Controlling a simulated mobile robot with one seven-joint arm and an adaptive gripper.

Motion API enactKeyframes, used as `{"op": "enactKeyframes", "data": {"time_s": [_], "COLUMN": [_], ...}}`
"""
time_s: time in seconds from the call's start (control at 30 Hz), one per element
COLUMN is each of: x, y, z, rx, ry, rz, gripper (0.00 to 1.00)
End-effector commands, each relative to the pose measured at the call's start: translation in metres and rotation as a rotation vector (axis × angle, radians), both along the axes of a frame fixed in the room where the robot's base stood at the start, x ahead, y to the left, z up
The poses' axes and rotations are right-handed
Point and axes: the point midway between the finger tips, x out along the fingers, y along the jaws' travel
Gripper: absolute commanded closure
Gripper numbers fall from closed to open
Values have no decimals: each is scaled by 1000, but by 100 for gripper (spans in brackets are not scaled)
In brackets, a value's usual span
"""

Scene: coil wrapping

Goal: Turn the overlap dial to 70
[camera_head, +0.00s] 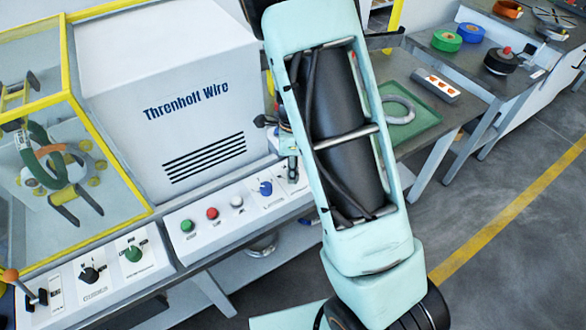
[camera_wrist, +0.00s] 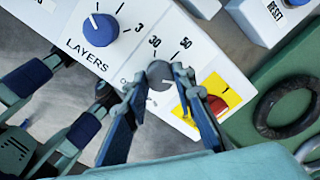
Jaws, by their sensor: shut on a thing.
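The overlap dial (camera_wrist: 159,74) is a grey round knob on the white panel in the wrist view. The numbers 30 and 50 show above it; the rest of its scale and most of its label are hidden by my fingers, and I cannot read its setting. My gripper (camera_wrist: 160,84) is shut on the dial, one fingertip on each side. In the head view my arm hides most of the gripper; part of it shows over the right end of the control panel (camera_head: 178,251), and the dial there is covered.
The blue LAYERS dial (camera_wrist: 101,28) is close on the left. A red and yellow switch (camera_wrist: 215,96) is close on the right, by a finger. A RESET box (camera_wrist: 270,15) and a green tray (camera_wrist: 290,85) with a dark ring lie farther right.

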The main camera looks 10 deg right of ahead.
Motion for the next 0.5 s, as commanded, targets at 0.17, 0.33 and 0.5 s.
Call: {"op": "enactKeyframes", "data": {"time_s": [0.17, 0.33, 0.5], "x": [0, 0, 0], "y": [0, 0, 0], "z": [0, 0, 3], "rx": [1, 1, 1], "ry": [-1, -1, -1], "rz": [-2, -1, 0], "gripper": [61, 59, 59]}}
